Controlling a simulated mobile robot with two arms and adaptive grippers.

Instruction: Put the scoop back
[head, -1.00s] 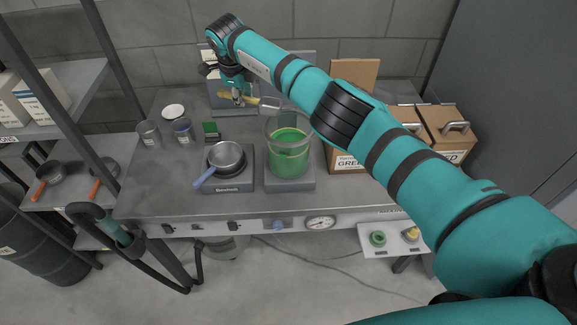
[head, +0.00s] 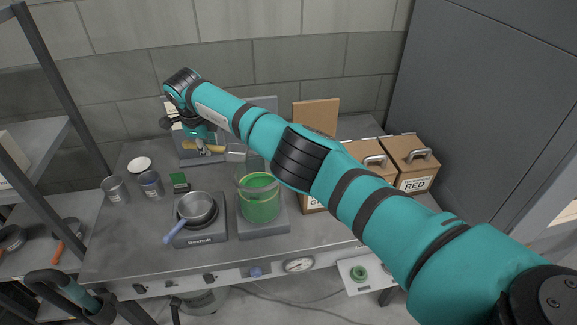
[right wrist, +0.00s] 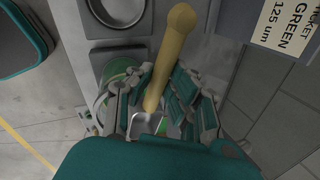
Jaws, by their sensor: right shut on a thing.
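The scoop has a yellow handle (right wrist: 166,58) and a metal bowl (right wrist: 147,122). My right gripper (head: 203,147) is shut on the scoop's handle. In the head view the scoop's bowl (head: 236,153) points right, behind the glass beaker of green liquid (head: 259,200). In the right wrist view the handle passes between the fingers of the right gripper (right wrist: 152,105). Boxes labelled GREEN (head: 370,165) and RED (head: 412,165) stand at the bench's right; my right arm partly hides the GREEN box. A brown panel (head: 315,113) stands upright behind them. My left gripper is not in view.
A metal pan (head: 197,208) sits on a hot plate left of the beaker. Two cups (head: 115,190), a white dish (head: 139,164) and a small green block (head: 180,182) stand farther left. A dark curved tube with a teal sleeve (head: 78,295) rises at front left. The bench's front left is clear.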

